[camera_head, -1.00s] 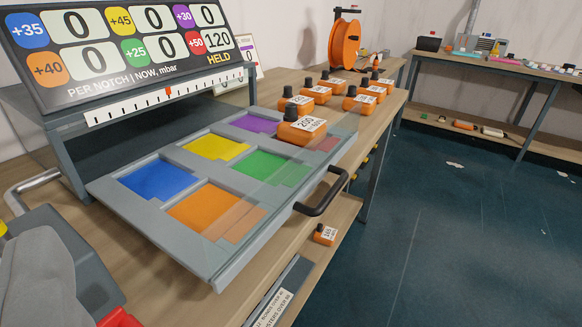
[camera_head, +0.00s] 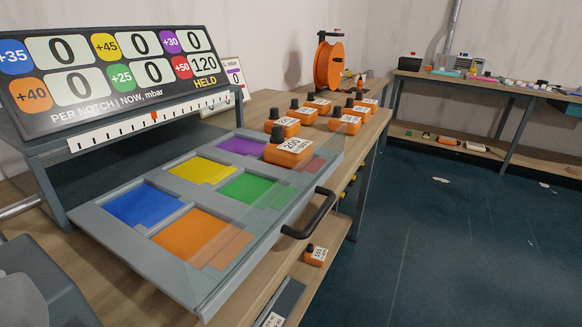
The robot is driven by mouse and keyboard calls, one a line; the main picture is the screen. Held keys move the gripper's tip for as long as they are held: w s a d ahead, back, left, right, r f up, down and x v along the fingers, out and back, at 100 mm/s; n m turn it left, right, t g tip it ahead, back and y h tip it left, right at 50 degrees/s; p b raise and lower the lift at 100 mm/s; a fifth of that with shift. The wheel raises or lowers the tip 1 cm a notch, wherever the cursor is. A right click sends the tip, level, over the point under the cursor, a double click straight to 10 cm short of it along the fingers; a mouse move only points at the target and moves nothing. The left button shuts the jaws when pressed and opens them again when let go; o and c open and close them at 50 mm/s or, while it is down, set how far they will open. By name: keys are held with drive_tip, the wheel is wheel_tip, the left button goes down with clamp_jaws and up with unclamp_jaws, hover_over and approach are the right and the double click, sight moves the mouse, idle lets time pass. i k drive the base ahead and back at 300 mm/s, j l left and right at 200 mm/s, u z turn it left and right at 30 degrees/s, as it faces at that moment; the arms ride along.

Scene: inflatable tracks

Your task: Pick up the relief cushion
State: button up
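I cannot tell which thing is the relief cushion; none is readably marked with that name. An orange block with a black knob and a white label reading 200 (camera_head: 289,150) sits at the far right part of the grey tray (camera_head: 84,217). Several similar orange blocks (camera_head: 345,122) stand on the bench behind it. Another orange block (camera_head: 315,256) sits lower, on the shelf under the bench. The tray has blue, yellow, purple, green, orange and red fields. My gripper does not show in this view.
A display board (camera_head: 110,122) reading HELD stands behind the tray. A black handle (camera_head: 312,218) sticks out at the tray's front. An orange reel (camera_head: 329,66) stands at the bench's far end. A second bench (camera_head: 410,76) holds small items.

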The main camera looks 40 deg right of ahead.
sight(293, 154)
drive_tip(key=i+l, duration=0.1)
drive_tip(key=l, duration=0.2)
drive_tip(key=i+l, duration=0.15)
drive_tip(key=l, duration=0.2)
drive_tip(key=i+l, duration=0.1)
drive_tip(key=l, duration=0.2)
drive_tip(key=i+l, duration=0.15)
drive_tip(key=l, duration=0.2)
